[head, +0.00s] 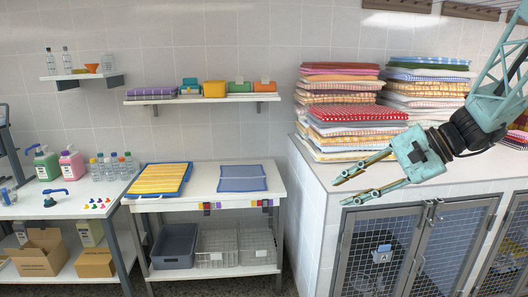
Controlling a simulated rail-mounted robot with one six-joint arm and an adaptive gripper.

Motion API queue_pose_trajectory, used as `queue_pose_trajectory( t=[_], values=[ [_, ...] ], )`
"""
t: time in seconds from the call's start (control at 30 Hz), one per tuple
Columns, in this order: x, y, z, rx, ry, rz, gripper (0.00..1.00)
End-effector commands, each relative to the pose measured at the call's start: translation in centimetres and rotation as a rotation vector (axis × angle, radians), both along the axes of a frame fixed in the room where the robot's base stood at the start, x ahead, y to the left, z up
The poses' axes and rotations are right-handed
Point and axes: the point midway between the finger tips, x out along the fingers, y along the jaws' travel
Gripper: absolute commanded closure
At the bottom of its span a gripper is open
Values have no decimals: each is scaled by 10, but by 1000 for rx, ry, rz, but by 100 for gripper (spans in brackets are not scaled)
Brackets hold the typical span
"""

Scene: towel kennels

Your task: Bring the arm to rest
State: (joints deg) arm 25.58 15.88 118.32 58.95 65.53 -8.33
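My gripper (350,187) is on the right in the head view, in front of the tiled counter top over the kennels. Its two teal fingers point left and stand apart with nothing visible between them. My arm comes in from the upper right edge.
Stacks of folded towels (342,82) stand on the counter (455,172) behind my gripper. Mesh kennel doors (455,248) are below. A white table (205,190) at the middle holds a yellow striped towel (160,179) on a blue tray and a blue cloth (242,178). A wall shelf (205,98) hangs above.

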Motion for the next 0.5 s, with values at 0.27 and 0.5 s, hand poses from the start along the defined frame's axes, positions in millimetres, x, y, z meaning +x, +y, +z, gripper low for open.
queue_pose_trajectory(
  t=[0.27, 0.5],
  values=[
    [-50, 29, 13, -107, -10, 96, 75],
    [-93, 47, 20, -200, -21, 173, 75]
  ],
)
